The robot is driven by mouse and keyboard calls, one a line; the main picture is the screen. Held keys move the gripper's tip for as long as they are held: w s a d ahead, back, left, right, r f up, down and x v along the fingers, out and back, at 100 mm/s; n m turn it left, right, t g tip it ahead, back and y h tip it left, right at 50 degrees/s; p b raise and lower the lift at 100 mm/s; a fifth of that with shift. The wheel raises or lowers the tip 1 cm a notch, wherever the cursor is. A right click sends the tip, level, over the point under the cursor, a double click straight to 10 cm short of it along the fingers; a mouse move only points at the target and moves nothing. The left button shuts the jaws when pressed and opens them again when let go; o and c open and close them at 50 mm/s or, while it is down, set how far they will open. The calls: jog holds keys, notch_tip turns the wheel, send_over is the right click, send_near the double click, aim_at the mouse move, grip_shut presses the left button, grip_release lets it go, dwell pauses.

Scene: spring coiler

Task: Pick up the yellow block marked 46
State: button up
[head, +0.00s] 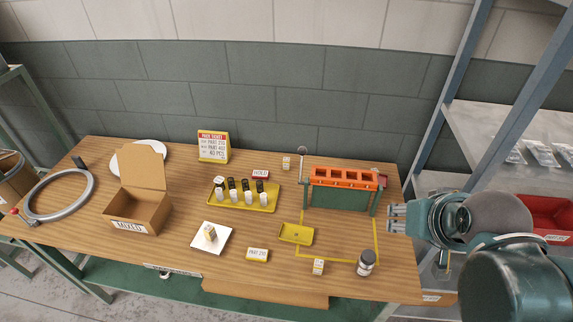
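I cannot read the number 46 on any block from here. Small pale yellow blocks with dark marks stand on the table: one at the front (318,267), one at the back (286,162), and one on a white square plate (221,246), this block (210,233) looking tan. My gripper (391,217) is at the table's right side, pointing left, above the right end of the table and apart from these blocks. I see no block in it. Its finger gap is too small to judge.
A yellow tray (230,205) holds several black-and-white cylinders. An open carton (140,210) and grey ring (60,215) stand left. Shelving is at right.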

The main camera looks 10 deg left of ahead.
jog(key=w+a+r+m+t+y+b, duration=0.25)
jog(key=w+a+r, duration=0.25)
jog(key=w+a, duration=0.55)
jog(key=w+a+r+m+t+y+b, duration=0.1)
jog(key=w+a+r+m+t+y, duration=0.3)
jog(key=w+a, duration=0.65)
jog(key=m+t+h+b, duration=0.2)
jog(key=m+h+b, duration=0.3)
jog(key=m, duration=1.9)
send_over(286, 162)
jog(key=s+a, duration=0.2)
jog(key=s, duration=0.2)
notch_tip(286, 162, down, 19)
jog(key=f+m, duration=0.1)
jog(key=f, duration=0.3)
jog(key=s+d+f+m+g+h, duration=0.1)
jog(key=f+m, duration=0.1)
jog(key=f, duration=0.2)
jog(key=d+f+m+g, duration=0.1)
jog(key=f+m, duration=0.1)
jog(key=f, duration=0.2)
jog(key=shift+s+f+b, duration=0.35)
jog(key=shift+s+f, duration=0.05)
jog(key=shift+w, duration=0.1)
jog(key=shift+x, duration=1.25)
jog(key=shift+w+b, duration=0.1)
jog(key=shift+b, duration=0.2)
